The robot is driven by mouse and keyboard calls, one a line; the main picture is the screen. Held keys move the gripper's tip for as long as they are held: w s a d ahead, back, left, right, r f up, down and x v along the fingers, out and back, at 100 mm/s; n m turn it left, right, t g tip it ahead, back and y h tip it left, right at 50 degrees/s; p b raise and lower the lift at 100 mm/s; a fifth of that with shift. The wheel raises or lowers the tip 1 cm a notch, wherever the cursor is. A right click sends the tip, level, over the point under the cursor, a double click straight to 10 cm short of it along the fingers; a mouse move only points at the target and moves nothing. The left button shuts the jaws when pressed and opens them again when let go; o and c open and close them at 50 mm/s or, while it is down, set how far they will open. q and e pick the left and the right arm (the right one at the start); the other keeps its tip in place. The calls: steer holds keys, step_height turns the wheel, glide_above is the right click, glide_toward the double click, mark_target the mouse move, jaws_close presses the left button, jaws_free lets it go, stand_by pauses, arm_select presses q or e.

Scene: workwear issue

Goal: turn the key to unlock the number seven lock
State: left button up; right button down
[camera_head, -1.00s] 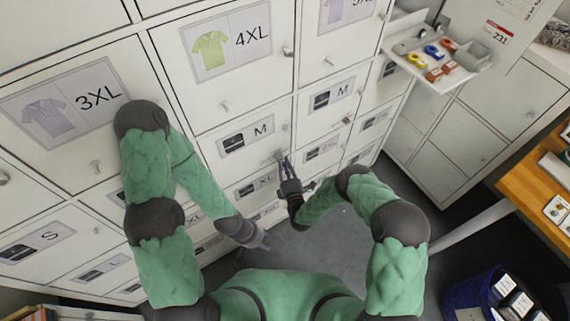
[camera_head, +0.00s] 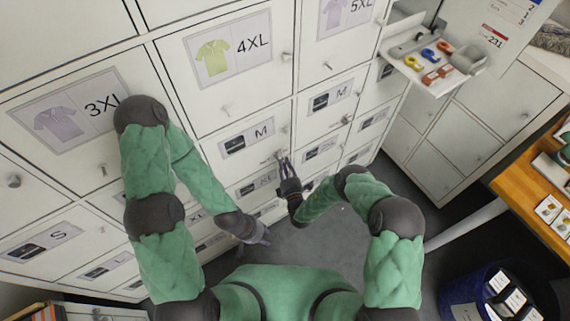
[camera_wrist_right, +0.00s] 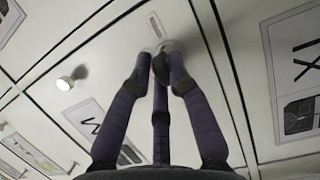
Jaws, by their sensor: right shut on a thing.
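My right gripper (camera_head: 282,158) is at the locker front, just right of the drawer marked M. In the right wrist view its dark fingers (camera_wrist_right: 160,62) close at a round light lock (camera_wrist_right: 171,47). The key is hidden between the fingertips, and I cannot tell its angle. A small label plate (camera_wrist_right: 155,25) sits just above the lock; its number is too small to read. My left gripper (camera_head: 258,236) hangs low in front of the lower lockers, away from the lock. Its fingers are too small to judge.
Locker doors with size labels, such as 4XL (camera_head: 228,47), fill the left and middle. Small knobs stick out, one (camera_wrist_right: 64,84) left of the fingers. A shelf tray (camera_head: 436,55) with coloured items juts out upper right. A wooden table (camera_head: 530,190) and blue bin (camera_head: 462,292) stand right.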

steer(key=shift+w+r+m+g+p, duration=0.3)
steer(key=shift+m+p, duration=0.6)
steer(key=shift+p, duration=0.2)
steer(key=shift+a+f+n+b, duration=0.1)
steer(key=shift+f+n+b, duration=0.05)
steer(key=shift+n+b, duration=0.3)
steer(key=shift+s, duration=0.1)
steer(key=c, duration=1.2)
jaws_free()
steer(key=shift+o, duration=0.6)
steer(key=shift+a+f, duration=0.1)
steer(key=shift+f, duration=0.1)
steer(key=o, duration=0.3)
steer(key=shift+s, duration=0.1)
steer(key=shift+s+d, duration=0.1)
steer(key=shift+d, duration=0.1)
steer(key=s+d+p, duration=0.2)
steer(key=s+d, duration=0.2)
steer(key=s, duration=0.2)
steer(key=shift+d, duration=0.15)
